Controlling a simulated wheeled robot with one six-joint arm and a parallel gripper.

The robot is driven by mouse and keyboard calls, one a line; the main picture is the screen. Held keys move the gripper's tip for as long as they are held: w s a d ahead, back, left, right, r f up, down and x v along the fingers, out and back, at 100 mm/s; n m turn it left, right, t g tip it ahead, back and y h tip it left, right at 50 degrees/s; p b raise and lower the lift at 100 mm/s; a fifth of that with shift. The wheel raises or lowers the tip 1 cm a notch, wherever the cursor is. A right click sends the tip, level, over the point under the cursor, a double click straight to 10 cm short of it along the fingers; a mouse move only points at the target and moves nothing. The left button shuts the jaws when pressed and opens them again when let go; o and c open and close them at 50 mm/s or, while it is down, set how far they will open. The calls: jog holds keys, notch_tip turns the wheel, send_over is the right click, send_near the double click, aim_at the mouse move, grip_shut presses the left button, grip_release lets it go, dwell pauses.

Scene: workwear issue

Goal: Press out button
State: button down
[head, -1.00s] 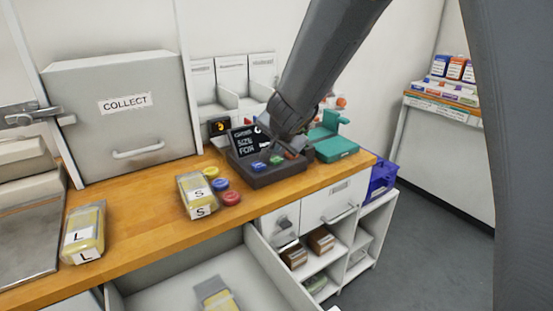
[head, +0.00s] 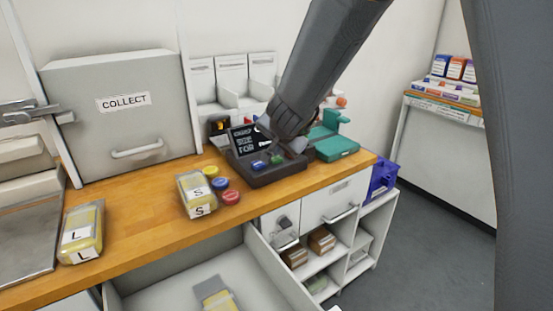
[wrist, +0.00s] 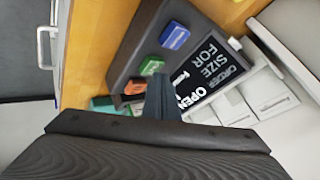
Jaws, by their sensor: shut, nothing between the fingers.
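A dark console (head: 265,180) stands on the wooden counter, with a small screen (head: 243,141) on it. It carries a blue button (head: 258,165) and a green button (head: 277,160). In the wrist view the blue button (wrist: 174,36), green button (wrist: 151,66) and an orange-red button (wrist: 135,88) form a row beside the lettered screen (wrist: 207,65). I cannot read which button is marked out. My gripper (wrist: 162,88) is shut and empty, over the console near the green and orange-red buttons; contact cannot be told. In the head view my arm hides the orange-red button.
A drawer (head: 170,285) is open in front. A COLLECT cabinet (head: 122,120) stands at the back left.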

aim_at(276, 159)
jog(key=shift+f+b, duration=0.45)
jog(key=shift+f, duration=0.05)
dwell(0.8)
jog(key=shift+r, duration=0.1)
jog(key=shift+r+p, duration=0.85)
jog(key=shift+p, duration=0.25)
jog(key=shift+r, duration=0.1)
notch_tip(276, 159, up, 5)
jog(key=p, duration=0.5)
jog(key=shift+p, duration=0.4)
jog(key=s+d+f+n+g, duration=0.2)
jog(key=s+d, duration=0.4)
jog(key=s, duration=0.4)
jog(key=s+d+f+n+g+h, duration=0.1)
jog(key=s+d+f+n+g, duration=0.1)
jog(key=s+d, duration=0.5)
jog(key=s+d+f+n+g, duration=0.3)
jog(key=s+d, duration=0.4)
jog(key=s, duration=0.7)
jog(key=shift+s+g+h, duration=0.3)
jog(key=shift+g, duration=0.1)
